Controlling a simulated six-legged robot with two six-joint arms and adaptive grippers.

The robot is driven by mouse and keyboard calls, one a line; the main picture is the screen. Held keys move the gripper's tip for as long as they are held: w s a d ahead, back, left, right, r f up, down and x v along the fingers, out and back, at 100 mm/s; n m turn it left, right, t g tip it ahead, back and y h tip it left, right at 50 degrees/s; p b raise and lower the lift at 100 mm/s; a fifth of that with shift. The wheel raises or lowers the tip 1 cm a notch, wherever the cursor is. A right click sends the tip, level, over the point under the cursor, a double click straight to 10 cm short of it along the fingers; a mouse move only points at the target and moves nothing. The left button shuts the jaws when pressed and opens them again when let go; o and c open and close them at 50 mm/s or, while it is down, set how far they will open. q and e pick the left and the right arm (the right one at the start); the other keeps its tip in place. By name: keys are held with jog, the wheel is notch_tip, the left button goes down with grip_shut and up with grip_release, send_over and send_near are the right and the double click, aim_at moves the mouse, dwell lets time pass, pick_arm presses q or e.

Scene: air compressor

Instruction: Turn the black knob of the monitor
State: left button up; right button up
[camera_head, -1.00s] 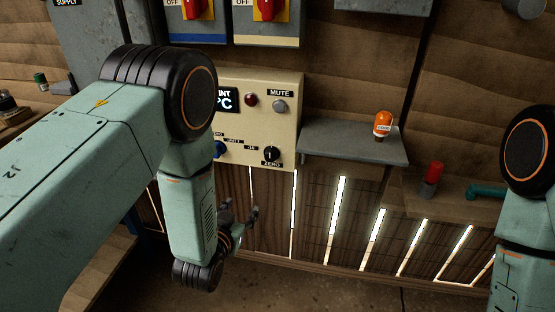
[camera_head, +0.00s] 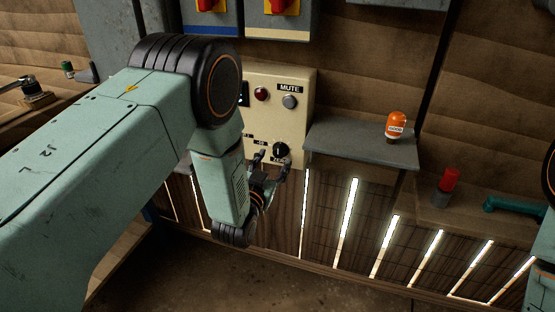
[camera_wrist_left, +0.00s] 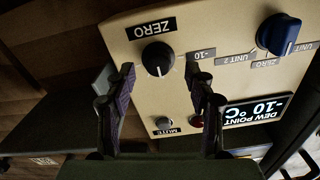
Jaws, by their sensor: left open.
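The cream monitor panel (camera_head: 302,98) is on the back wall, partly hidden by my left arm. Its black knob (camera_head: 281,149) is at the lower right. In the left wrist view, which is upside down, the black knob (camera_wrist_left: 158,58) sits beside the ZERO label, with its white mark visible. My left gripper (camera_head: 274,163) is open just in front of the knob. In the wrist view its two fingertips (camera_wrist_left: 160,72) lie either side of the knob's image, with nothing between them; contact cannot be told. My right gripper is out of view.
A blue knob (camera_wrist_left: 278,34) and a dew point display (camera_wrist_left: 258,110) reading -10 °C are on the same panel. A MUTE button (camera_head: 290,102) and red lamp (camera_head: 262,94) are above the black knob. A grey shelf (camera_head: 345,148) with an orange lamp (camera_head: 395,125) juts out at right.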

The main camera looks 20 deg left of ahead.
aim_at(279, 152)
pick_arm(q)
jog(key=shift+w+d, duration=0.2)
jog(key=shift+w, duration=0.75)
jog(key=shift+w+a, duration=0.1)
jog(key=shift+w, duration=0.3)
jog(key=shift+c, duration=0.3)
jog(key=shift+c, duration=0.7)
grip_shut()
